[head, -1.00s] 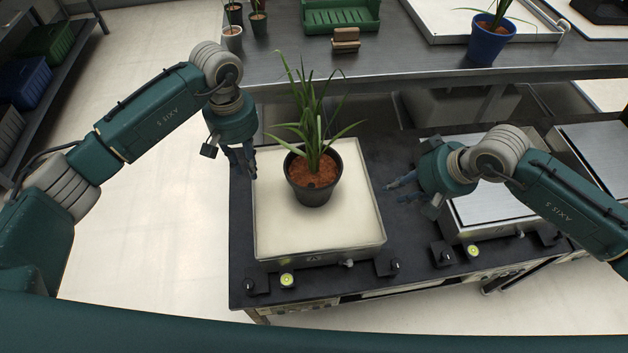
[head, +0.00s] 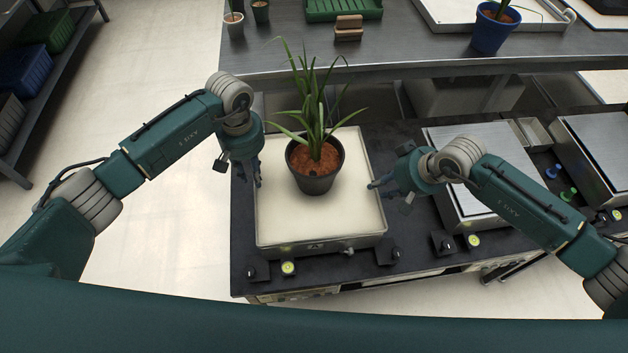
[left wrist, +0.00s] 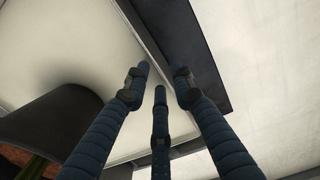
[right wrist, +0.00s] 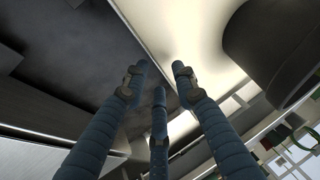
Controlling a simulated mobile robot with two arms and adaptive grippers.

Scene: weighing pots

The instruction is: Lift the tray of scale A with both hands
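The tray of scale A (head: 280,225) is a cream square pan with a raised rim; a dark pot (head: 315,180) with a leafy plant stands in it. My left gripper (head: 252,180) is open and empty at the tray's left edge. In the left wrist view the tray's rim (left wrist: 150,35) passes by my left fingertips (left wrist: 160,75). My right gripper (head: 373,184) is open and empty at the tray's right edge. In the right wrist view its fingertips (right wrist: 158,78) lie along the edge of the tray (right wrist: 185,35). I cannot tell whether any finger touches the rim.
A dark bench (head: 245,272) carries the scales. A second scale plate (head: 485,165) lies right of my right gripper, with another (head: 605,150) beyond. A metal shelf (head: 400,52) behind holds a blue pot (head: 492,30) and a green crate (head: 343,8).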

